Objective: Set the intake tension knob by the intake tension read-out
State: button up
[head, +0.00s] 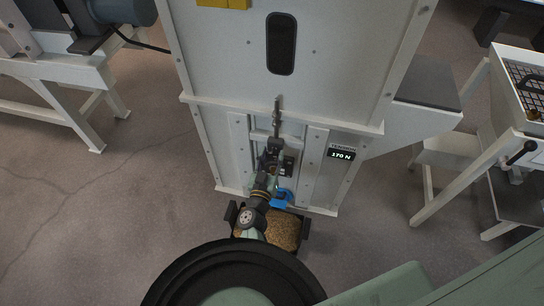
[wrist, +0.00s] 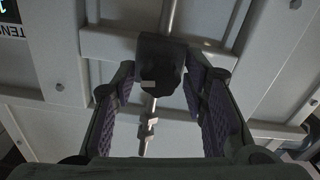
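The intake tension read-out (head: 341,155) is a small black display on the right of the machine's lower front and reads 170 N. Its label and part of its lit digits show upside down at the upper left of the wrist view (wrist: 11,28). The tension knob (wrist: 161,62) is a dark block on a thin metal rod. My gripper (wrist: 158,82) is open, with one ridged purple pad on each side of the knob. A narrow gap shows on the left; contact on the right is unclear. In the head view my gripper (head: 272,153) hides most of the knob.
The pale machine cabinet (head: 225,50) stands directly ahead, with vertical rails (head: 315,160) beside the rod. A tray of brown grain (head: 283,232) sits at its foot. White-framed benches stand left (head: 60,75) and right (head: 455,185). Open floor (head: 130,190) lies to the left.

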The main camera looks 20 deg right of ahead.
jog(key=c, duration=0.8)
jog(key=shift+m, duration=0.4)
jog(key=m, duration=0.4)
jog(key=shift+m+p, duration=0.4)
jog(key=m, duration=0.5)
jog(key=shift+w, duration=0.1)
jog(key=m+b, duration=0.1)
jog(key=m, duration=0.5)
jog(key=shift+a+m+b, duration=0.1)
jog(key=shift+m+b, duration=0.25)
jog(key=shift+m, duration=0.05)
jog(key=m+b, duration=0.1)
jog(key=m, duration=0.5)
jog(key=shift+r+b, duration=0.15)
jog(key=shift+b, duration=0.15)
jog(key=shift+m, duration=0.3)
